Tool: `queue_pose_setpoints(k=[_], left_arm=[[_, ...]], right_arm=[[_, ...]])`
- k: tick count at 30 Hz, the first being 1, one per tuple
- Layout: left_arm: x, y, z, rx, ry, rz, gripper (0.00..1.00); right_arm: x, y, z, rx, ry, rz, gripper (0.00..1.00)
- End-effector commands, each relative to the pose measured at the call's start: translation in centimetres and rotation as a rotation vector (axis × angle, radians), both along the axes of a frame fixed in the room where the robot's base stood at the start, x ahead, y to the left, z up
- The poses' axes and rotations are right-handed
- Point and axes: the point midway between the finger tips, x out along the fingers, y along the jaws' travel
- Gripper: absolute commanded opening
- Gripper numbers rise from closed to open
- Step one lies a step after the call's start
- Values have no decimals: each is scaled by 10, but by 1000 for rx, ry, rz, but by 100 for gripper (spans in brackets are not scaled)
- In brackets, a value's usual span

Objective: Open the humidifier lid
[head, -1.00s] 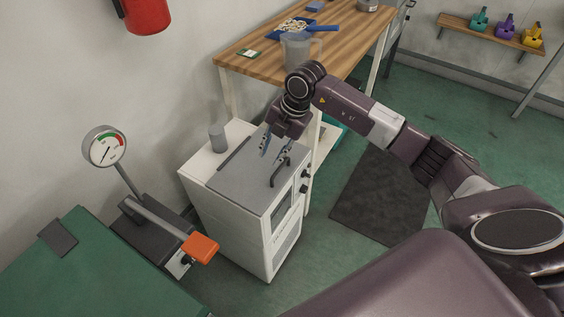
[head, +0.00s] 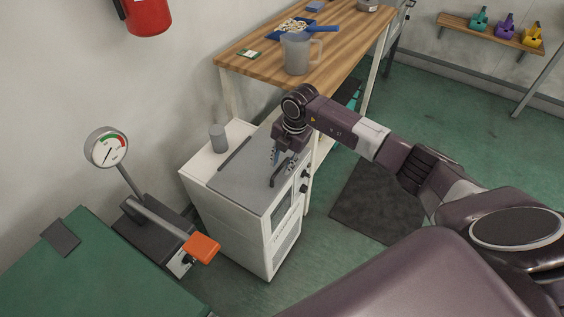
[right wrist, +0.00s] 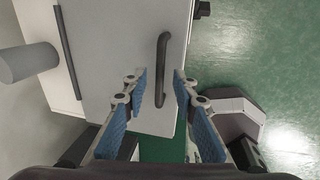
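The humidifier is a white cabinet (head: 234,235) with a flat grey lid (head: 240,185), which lies closed on top. A dark bar handle (head: 281,174) stands on the lid near its right edge. In the right wrist view the handle (right wrist: 161,62) runs up the picture over the pale lid (right wrist: 118,50). My right gripper (head: 282,153) is just above the handle, pointing down. In the right wrist view its blue-padded fingers (right wrist: 160,85) are spread, one to each side of the handle's near end, with gaps showing. My left gripper is out of view.
A grey cylinder (head: 217,138) stands on the white top behind the lid. A wooden table (head: 255,67) with a jug (head: 296,54) stands behind the cabinet. A gauge (head: 106,147) and an orange-ended lever (head: 202,247) are at the left.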

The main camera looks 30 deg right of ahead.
Motion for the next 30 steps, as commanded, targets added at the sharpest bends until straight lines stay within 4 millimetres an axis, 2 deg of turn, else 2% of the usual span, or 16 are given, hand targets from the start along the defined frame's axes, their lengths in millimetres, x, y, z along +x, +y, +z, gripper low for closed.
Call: queue_pose_setpoints(k=[3, 10, 23, 30], left_arm=[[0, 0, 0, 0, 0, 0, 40], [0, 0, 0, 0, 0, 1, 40], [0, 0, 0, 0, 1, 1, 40], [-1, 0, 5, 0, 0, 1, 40]], right_arm=[[0, 0, 0, 0, 0, 0, 24], [0, 0, 0, 0, 0, 0, 0], [0, 0, 1, 0, 0, 0, 0], [5, 3, 15, 1, -3, 0, 0]])
